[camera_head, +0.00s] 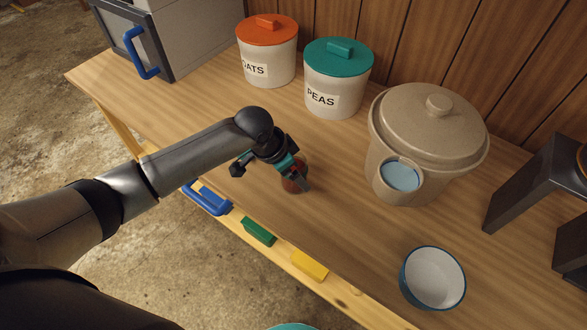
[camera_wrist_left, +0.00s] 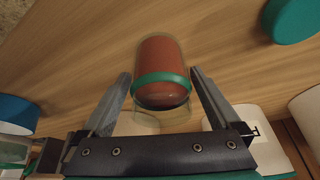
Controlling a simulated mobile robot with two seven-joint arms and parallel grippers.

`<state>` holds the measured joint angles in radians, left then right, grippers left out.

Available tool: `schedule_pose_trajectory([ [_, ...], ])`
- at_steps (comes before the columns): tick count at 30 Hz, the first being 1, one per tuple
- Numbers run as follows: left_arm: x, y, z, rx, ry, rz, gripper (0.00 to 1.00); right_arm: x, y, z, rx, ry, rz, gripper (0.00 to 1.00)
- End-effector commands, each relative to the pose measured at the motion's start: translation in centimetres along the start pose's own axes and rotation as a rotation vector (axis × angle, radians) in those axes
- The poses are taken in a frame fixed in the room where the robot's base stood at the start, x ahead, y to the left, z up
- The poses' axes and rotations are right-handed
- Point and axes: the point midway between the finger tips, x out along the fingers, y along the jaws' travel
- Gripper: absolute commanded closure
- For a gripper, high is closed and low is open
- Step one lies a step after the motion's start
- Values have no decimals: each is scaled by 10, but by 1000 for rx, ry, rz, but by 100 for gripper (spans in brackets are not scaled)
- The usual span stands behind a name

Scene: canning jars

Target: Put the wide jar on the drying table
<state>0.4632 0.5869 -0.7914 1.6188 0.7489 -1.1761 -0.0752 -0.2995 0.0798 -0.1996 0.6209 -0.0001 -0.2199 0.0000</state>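A glass jar (camera_head: 294,174) with red-brown contents stands on the wooden worktop, partly hidden by my left gripper. In the left wrist view the jar (camera_wrist_left: 162,65) shows a green band around it. My left gripper (camera_head: 270,172) is open above the worktop at the jar. In the left wrist view, its fingers (camera_wrist_left: 161,78) are spread on either side of the jar, with narrow gaps. No separate drying table can be made out. My right gripper is out of view.
An OATS canister (camera_head: 268,60) and a PEAS canister (camera_head: 336,85) stand at the back. A lidded beige crock (camera_head: 425,135) is to the right. A blue-rimmed bowl (camera_head: 434,280) sits at the front right. A grey box (camera_head: 195,35) with a blue handle is back left.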

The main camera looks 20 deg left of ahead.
Motion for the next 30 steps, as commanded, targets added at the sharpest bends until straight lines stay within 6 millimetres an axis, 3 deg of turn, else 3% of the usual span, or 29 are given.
schedule_pose_trajectory([
  [11,-8,-1,-2,1,0,-2,0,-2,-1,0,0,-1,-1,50],
  [24,-90,-1,-2,1,1,-3,0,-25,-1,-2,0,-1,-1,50],
  [30,-116,-1,-2,0,1,-1,0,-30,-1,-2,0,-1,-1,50],
])
